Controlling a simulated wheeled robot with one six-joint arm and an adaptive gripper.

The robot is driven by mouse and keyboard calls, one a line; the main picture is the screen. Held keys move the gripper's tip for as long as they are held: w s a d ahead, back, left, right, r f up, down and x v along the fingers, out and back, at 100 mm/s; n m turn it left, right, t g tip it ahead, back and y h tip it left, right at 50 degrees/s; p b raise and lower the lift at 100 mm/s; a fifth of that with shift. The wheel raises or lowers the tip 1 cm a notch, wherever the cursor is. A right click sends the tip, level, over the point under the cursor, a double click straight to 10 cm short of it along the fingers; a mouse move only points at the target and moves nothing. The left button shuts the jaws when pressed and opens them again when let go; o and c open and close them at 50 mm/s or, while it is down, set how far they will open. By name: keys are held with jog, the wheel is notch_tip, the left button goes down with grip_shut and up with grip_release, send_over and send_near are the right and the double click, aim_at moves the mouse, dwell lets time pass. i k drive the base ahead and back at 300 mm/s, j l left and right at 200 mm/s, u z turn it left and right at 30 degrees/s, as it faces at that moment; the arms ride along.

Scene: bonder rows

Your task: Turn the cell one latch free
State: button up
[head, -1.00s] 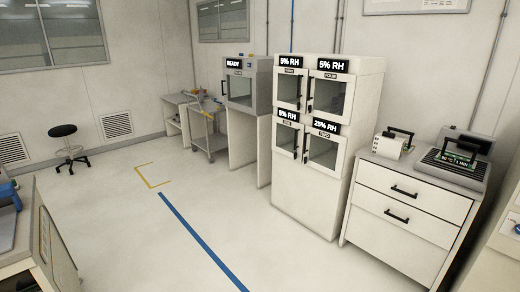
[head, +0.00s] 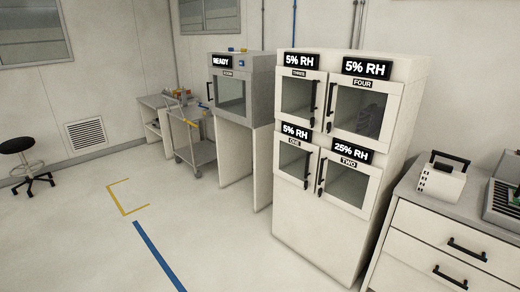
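A white cabinet (head: 320,230) with several glass-fronted cells stands right of centre in the head view. Cell one (head: 293,162) is the lower left door, with a "5% RH" display above it. A dark upright latch handle (head: 308,169) sits at its right edge, close to the handle of cell two (head: 344,181). Cell two's display reads 25% RH. Cells three (head: 299,97) and four (head: 358,110) are above and read 5% RH. All the doors look shut. My gripper is not in view.
A drawer unit (head: 440,240) with a white device (head: 442,178) on top stands at the right. A grey oven marked READY (head: 240,88) and a cart (head: 195,145) are to the left. The floor in front is clear, with a blue line (head: 158,257).

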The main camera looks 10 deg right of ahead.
aim_at(307, 184)
jog(key=i+l, duration=0.1)
jog(key=i, duration=2.05)
jog(key=i+u, duration=0.45)
